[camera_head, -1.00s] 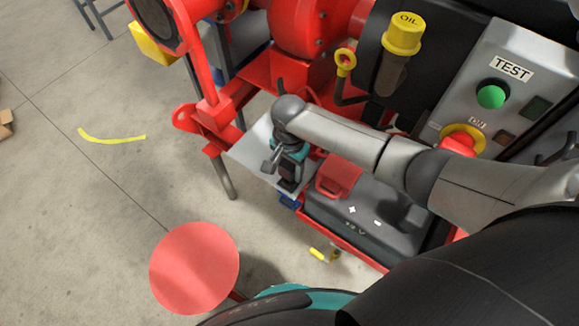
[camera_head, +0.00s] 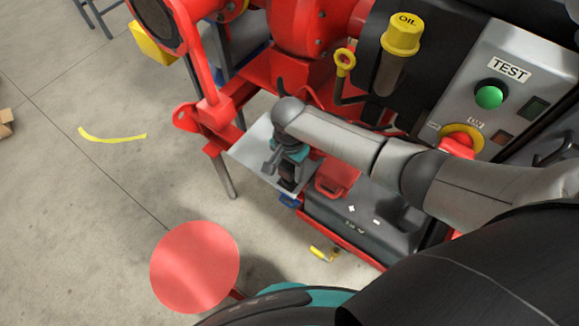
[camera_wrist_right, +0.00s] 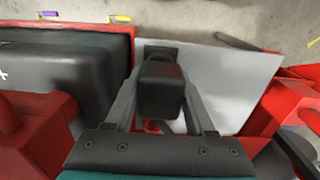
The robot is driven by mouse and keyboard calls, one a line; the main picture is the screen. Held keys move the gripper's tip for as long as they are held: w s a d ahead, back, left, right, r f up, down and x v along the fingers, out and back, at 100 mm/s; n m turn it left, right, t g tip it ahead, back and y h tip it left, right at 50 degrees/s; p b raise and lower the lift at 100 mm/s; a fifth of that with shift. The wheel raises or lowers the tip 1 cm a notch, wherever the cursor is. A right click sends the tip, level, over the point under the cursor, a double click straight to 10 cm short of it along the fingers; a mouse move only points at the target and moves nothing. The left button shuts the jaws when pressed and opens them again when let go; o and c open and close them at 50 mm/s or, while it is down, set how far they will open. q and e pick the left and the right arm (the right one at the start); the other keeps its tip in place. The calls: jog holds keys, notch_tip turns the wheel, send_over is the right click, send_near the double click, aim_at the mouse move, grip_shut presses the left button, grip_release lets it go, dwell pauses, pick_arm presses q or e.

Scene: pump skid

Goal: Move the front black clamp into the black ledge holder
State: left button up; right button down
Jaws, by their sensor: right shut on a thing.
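My right gripper (camera_head: 289,168) is over the light grey ledge plate (camera_head: 252,148), reached from the right by my arm. In the right wrist view the gripper (camera_wrist_right: 160,112) is shut on a black blocky piece, which looks like the black clamp (camera_wrist_right: 161,88). The clamp also shows in the head view (camera_head: 287,181), partly hidden by the gripper. A darker flat black part (camera_wrist_right: 160,46) shows just beyond the clamp on the grey plate; I cannot tell whether it is the ledge holder or whether the clamp touches it. My left gripper is not in view.
A black battery box (camera_head: 360,215) with a red clamp-like part (camera_head: 338,177) stands right of the ledge. A blue part (camera_head: 290,201) sits at the ledge's front edge. Red frame bars (camera_head: 212,110) stand to the left. Open floor (camera_head: 90,210) lies further left.

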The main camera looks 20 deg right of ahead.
jog(key=shift+f+b, duration=0.65)
jog(key=shift+f, duration=0.8)
jog(key=shift+c, duration=0.9)
grip_release()
jog(key=shift+r, duration=0.1)
notch_tip(320, 180, up, 15)
jog(key=p, duration=0.5)
jog(key=shift+p, duration=0.35)
